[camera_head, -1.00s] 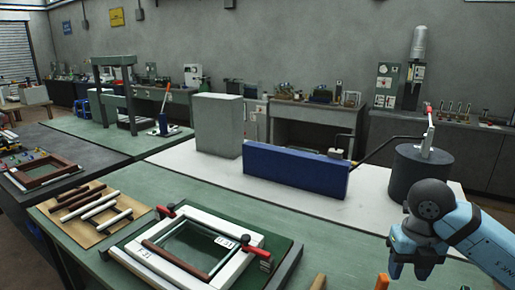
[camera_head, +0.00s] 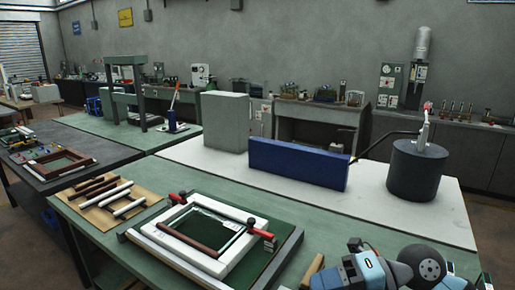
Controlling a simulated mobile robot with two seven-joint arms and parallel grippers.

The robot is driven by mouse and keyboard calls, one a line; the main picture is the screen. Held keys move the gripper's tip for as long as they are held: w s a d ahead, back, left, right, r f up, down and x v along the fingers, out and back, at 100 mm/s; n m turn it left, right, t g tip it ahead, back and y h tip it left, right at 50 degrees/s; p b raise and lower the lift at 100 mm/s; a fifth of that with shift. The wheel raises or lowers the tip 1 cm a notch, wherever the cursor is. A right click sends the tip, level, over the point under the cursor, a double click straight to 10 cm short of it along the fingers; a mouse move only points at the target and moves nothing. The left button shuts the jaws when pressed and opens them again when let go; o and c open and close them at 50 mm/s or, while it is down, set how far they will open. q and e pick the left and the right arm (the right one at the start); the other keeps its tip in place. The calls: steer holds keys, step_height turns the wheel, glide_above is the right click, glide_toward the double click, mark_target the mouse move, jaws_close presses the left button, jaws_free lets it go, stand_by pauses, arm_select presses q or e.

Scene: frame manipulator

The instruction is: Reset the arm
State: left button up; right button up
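My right arm comes in at the lower right corner, and its blue-grey gripper end (camera_head: 355,271) is low over the front of the green bench. The fingertips are not clearly seen, so I cannot tell whether they are open or shut. My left arm and gripper are not in view. A white and brown frame (camera_head: 238,253) lies on a dark green board (camera_head: 270,270), left of my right gripper and apart from it. Two red-handled clamps, one at left (camera_head: 178,198) and one at right (camera_head: 268,235), sit at the frame.
A tan board (camera_head: 93,215) with several brown and white bars lies at left. A blue block (camera_head: 298,165), a grey box (camera_head: 225,121) and a dark cylinder (camera_head: 414,172) stand on the white surface (camera_head: 370,205) behind. A wooden piece (camera_head: 313,268) is beside my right gripper.

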step_height(320, 180, up, 6)
steer(key=w+d+m+t+y, duration=0.2)
steer(key=d+m+t+y, duration=0.15)
steer(key=m+t, duration=1.1)
steer(key=d+f+m+t+h, duration=0.4)
steer(key=d+f+m+h, duration=0.7)
steer(key=m+h, duration=0.7)
steer(key=s+f+m+g, duration=0.2)
steer(key=s+f+g, duration=1.3)
steer(key=s+f, duration=0.4)
steer(key=w+a+f+t+y+p, duration=0.3)
steer(key=w+a+f+t+p, duration=0.1)
steer(key=a+f+t+p, duration=0.2)
steer(key=shift+w+a+n+t+p, duration=0.15)
steer(key=shift+w+n+t+p, duration=0.2)
steer(key=shift+t, duration=0.5)
steer(key=shift+o, duration=0.5)
steer(key=shift+w+r, duration=0.1)
